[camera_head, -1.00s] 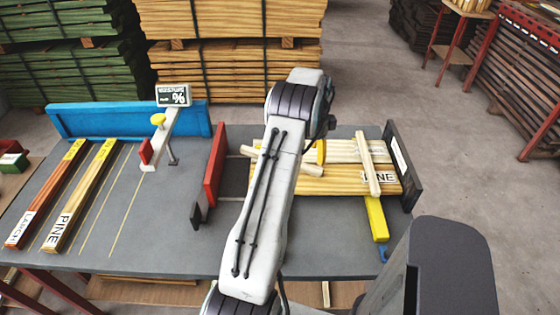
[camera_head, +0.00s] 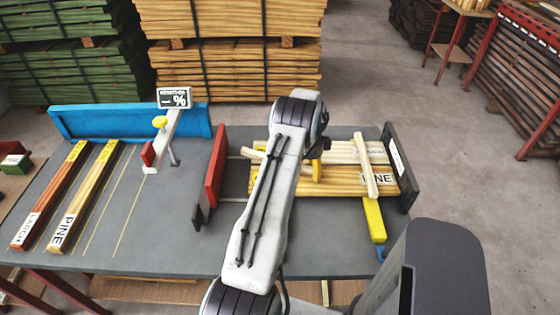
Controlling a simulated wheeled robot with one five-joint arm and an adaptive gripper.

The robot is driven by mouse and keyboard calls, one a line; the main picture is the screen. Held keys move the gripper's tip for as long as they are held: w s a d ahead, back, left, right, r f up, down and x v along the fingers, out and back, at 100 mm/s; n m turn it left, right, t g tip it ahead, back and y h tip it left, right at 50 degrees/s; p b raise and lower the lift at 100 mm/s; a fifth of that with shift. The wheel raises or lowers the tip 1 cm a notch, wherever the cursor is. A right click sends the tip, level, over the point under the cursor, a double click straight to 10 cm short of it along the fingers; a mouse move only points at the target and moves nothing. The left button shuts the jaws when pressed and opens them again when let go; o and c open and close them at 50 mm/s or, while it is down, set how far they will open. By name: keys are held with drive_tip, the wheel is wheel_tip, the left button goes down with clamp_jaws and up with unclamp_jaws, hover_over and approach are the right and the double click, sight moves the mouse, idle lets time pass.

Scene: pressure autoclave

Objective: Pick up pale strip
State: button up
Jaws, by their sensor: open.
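Several pale strips lie on the yellow pine boards (camera_head: 330,186) at the right of the table. One pale strip (camera_head: 366,166) lies across them near the PINE label. Another pale strip (camera_head: 340,152) lies along the far side of the boards, and a short pale end (camera_head: 249,152) shows left of my arm. My gripper (camera_head: 317,172) points down over the boards, mostly hidden behind my arm; a dark part and a yellow part show. It is open, but I cannot tell whether it touches a strip.
A red plate (camera_head: 215,165) stands left of the boards and a dark end plate (camera_head: 399,165) right. A yellow block (camera_head: 374,219) is at the front. LARCH (camera_head: 48,196) and PINE (camera_head: 83,196) bars lie left, near a percent display (camera_head: 174,97). The table's left middle is clear.

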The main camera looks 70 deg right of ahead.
clamp_jaws()
idle(0.8)
